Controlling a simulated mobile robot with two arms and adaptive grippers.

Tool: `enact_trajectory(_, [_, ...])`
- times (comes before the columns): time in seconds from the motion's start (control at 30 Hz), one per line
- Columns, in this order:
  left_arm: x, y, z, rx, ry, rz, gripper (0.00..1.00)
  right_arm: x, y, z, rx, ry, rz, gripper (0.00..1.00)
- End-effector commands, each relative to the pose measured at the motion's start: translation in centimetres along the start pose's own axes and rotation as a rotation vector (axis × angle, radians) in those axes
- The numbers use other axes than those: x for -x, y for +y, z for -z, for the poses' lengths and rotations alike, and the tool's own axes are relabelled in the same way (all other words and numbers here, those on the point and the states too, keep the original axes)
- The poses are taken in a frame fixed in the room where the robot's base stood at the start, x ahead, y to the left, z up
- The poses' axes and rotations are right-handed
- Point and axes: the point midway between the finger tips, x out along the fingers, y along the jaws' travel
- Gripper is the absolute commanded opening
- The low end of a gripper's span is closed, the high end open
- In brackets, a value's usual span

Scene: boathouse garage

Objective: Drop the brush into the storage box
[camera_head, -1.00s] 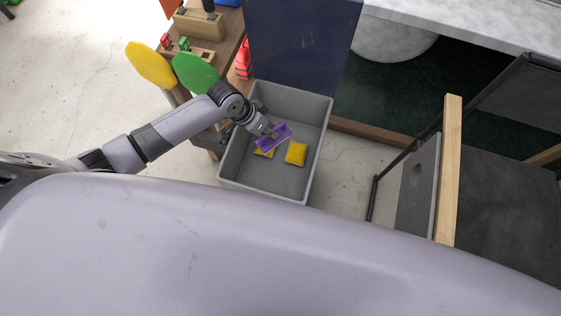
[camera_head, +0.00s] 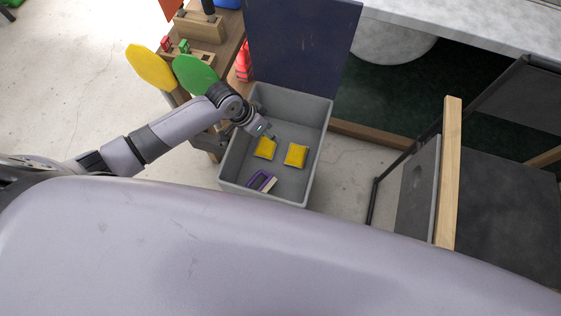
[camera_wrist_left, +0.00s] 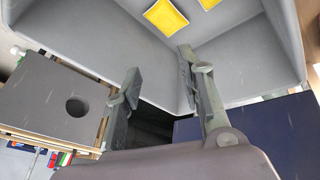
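The brush (camera_head: 262,182), with a purple body and pale bristles, lies on the floor of the grey storage box (camera_head: 236,188), near the box's front wall. My left gripper (camera_head: 270,136) is over the box, above its floor and apart from the brush. In the left wrist view my left gripper (camera_wrist_left: 160,85) has its two fingers spread with nothing between them. The brush does not show in that view; the inside of the storage box (camera_wrist_left: 120,40) does. My right gripper is in neither view.
Two yellow pouches (camera_head: 296,155) (camera_head: 265,148) lie in the box. A wooden bench (camera_head: 225,48) with green and yellow paddles is left of it, and a dark blue panel (camera_head: 300,45) stands behind. A chair-like frame (camera_head: 450,170) is to the right.

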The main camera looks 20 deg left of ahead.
Motion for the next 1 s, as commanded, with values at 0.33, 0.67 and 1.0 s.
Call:
enact_trajectory(0.33, [6.8,-0.2,0.0,-0.002,0.001,0.004,0.36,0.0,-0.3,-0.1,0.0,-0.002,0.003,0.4])
enact_trajectory(0.67, [11.1,0.0,0.0,-0.001,-0.001,0.001,0.36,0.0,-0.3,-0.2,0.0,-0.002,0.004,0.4])
enact_trajectory(1.0, [11.4,0.0,0.0,0.0,-0.001,0.001,0.36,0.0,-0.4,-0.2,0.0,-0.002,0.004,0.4])
